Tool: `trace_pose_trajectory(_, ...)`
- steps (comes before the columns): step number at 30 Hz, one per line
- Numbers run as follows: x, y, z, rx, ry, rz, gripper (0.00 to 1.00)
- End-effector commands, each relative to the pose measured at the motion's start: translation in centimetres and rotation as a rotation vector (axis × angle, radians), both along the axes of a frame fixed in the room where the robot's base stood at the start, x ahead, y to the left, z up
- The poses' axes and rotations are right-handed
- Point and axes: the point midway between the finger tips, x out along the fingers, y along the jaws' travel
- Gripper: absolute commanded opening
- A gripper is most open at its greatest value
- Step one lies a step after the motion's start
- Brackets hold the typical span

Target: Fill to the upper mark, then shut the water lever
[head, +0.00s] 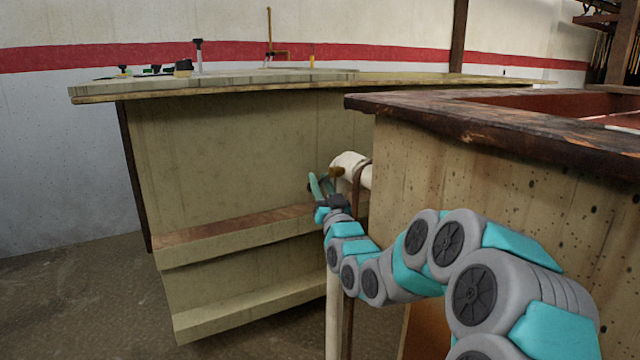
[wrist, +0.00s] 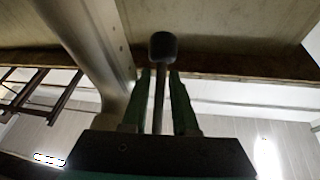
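A pale pipe (head: 351,161) bends between the wooden bench and the nearer wooden-sided trough (head: 480,180). A small brownish fitting (head: 337,171) shows at the pipe's bend, next to my gripper (head: 320,181). In the wrist view, a thin rod with a dark round knob, likely the water lever (wrist: 162,46), stands between the two green fingers of my gripper (wrist: 160,76). The fingers are apart, with a gap on each side of the rod. I cannot make out an upper mark or a water level; the trough's inside is mostly hidden by its dark rim.
The bench top (head: 240,84) holds small items, a grey post (head: 198,56) and a brass-coloured upright (head: 269,35). A brown vertical bar (head: 350,250) runs beside the pipe. The trough's side stands close to my arm. The floor (head: 80,290) at left is clear.

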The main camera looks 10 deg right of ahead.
Motion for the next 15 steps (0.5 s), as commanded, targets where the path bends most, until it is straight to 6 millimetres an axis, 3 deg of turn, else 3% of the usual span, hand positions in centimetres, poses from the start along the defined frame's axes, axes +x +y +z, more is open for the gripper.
trace_pose_trajectory(4, -0.02, 0.02, 0.00, 0.000, 0.000, 0.000, 0.27)
trace_pose_trajectory(11, -0.03, 0.02, -0.01, 0.001, 0.000, 0.000, 0.01)
trace_pose_trajectory(15, -0.04, 0.01, 0.00, 0.001, 0.000, 0.000, 0.00)
